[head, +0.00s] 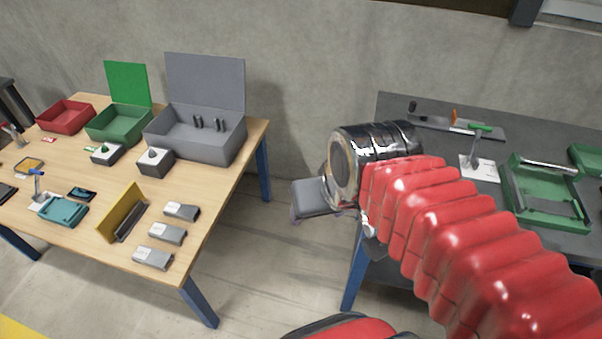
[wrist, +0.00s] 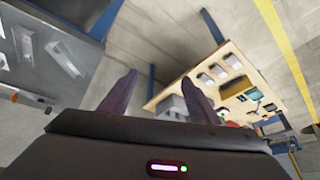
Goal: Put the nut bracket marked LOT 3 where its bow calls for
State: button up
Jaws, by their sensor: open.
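Three grey pieces with pale labels, possibly the brackets, lie in a row near the wooden table's right front edge: a far one (head: 182,211), a middle one (head: 167,233) and a near one (head: 153,257). Their lettering is too small to read, so I cannot tell which is LOT 3. No bow can be made out. My gripper (wrist: 160,76) is open and empty in the wrist view, its two fingers apart. It is in the air, away from the pieces.
The wooden table (head: 222,190) holds a red tray (head: 66,118), a green box (head: 118,125), a grey box (head: 190,148), a yellow upright panel (head: 120,213) and a teal tray (head: 62,212). The dark table (head: 400,108) at right holds a green tray (head: 545,222).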

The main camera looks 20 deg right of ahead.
jog(key=shift+s+a+r+n+t, duration=0.1)
jog(key=shift+a+r+n+t, duration=0.15)
jog(key=shift+r+n, duration=0.3)
jog(key=shift+o, duration=0.4)
jog(key=shift+d, duration=0.15)
jog(key=w+d+f, duration=0.2)
jog(key=d, duration=0.9)
jog(key=w+d+f+n, duration=0.1)
jog(key=w+d+f, duration=0.1)
jog(key=d, duration=0.8)
jog(key=w+d+f+n, duration=0.1)
jog(key=w+d, duration=0.3)
jog(key=d, duration=0.7)
jog(key=shift+w+d+f+g+y, duration=0.25)
jog(key=shift+f+g, duration=0.2)
jog(key=shift+f, duration=0.35)
